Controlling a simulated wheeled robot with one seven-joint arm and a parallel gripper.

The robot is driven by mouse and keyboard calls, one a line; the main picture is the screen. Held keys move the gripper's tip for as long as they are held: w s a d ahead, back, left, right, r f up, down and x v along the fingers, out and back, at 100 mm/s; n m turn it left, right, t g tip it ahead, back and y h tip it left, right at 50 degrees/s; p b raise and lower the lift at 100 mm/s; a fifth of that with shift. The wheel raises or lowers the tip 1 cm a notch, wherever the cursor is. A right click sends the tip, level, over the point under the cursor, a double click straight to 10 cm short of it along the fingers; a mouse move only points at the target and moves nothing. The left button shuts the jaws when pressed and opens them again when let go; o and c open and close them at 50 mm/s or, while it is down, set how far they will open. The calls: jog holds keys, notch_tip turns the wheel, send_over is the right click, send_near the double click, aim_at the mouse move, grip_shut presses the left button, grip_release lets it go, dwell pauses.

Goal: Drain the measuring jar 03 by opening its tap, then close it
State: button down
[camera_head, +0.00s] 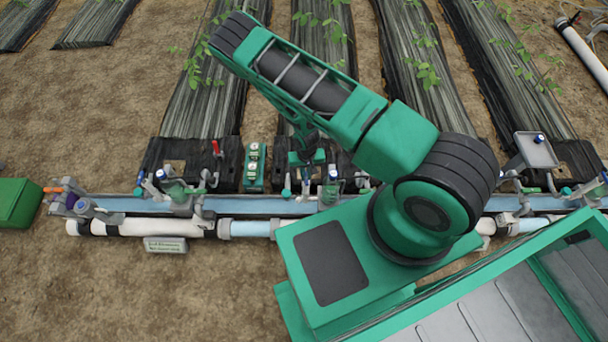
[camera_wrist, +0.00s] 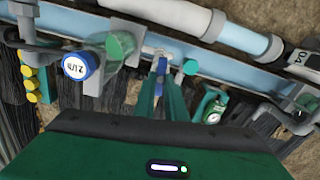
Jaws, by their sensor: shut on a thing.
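In the wrist view, my gripper (camera_wrist: 161,75) is shut on a small blue tap handle (camera_wrist: 161,65), which stands between its two green fingers. The tap sits on a pale fitting at the blue rail. A translucent green jar (camera_wrist: 120,45) stands just left of the tap, beside a round blue knob (camera_wrist: 78,65) with white marking. In the head view, my gripper (camera_head: 305,180) points down at the rail, with the green jar (camera_head: 328,193) just to its right. I cannot read the jar's number or see its liquid level. The tap handle is too small to judge in the head view.
A blue rail (camera_head: 265,207) and a white pipe (camera_head: 140,227) run across the skid. A green box with dials (camera_head: 254,165) and a red-handled valve (camera_head: 216,148) stand left of my gripper. Another jar station (camera_head: 178,188) is further left. Bare soil lies in front.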

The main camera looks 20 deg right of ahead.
jog(key=n, duration=0.3)
jog(key=shift+w+a, duration=0.15)
jog(key=shift+a, duration=0.15)
jog(key=n, duration=0.5)
jog(key=shift+d, duration=0.1)
jog(key=n, duration=0.5)
jog(key=shift+w+d, duration=0.1)
jog(key=shift+d, duration=0.05)
jog(key=shift+d+n, duration=0.15)
jog(key=shift+n, duration=1.35)
jog(key=shift+w, duration=0.1)
jog(key=shift+w+d+n, duration=0.1)
jog(key=shift+n, duration=0.2)
jog(key=c, duration=1.8)
grip_release()
jog(key=shift+s, duration=0.2)
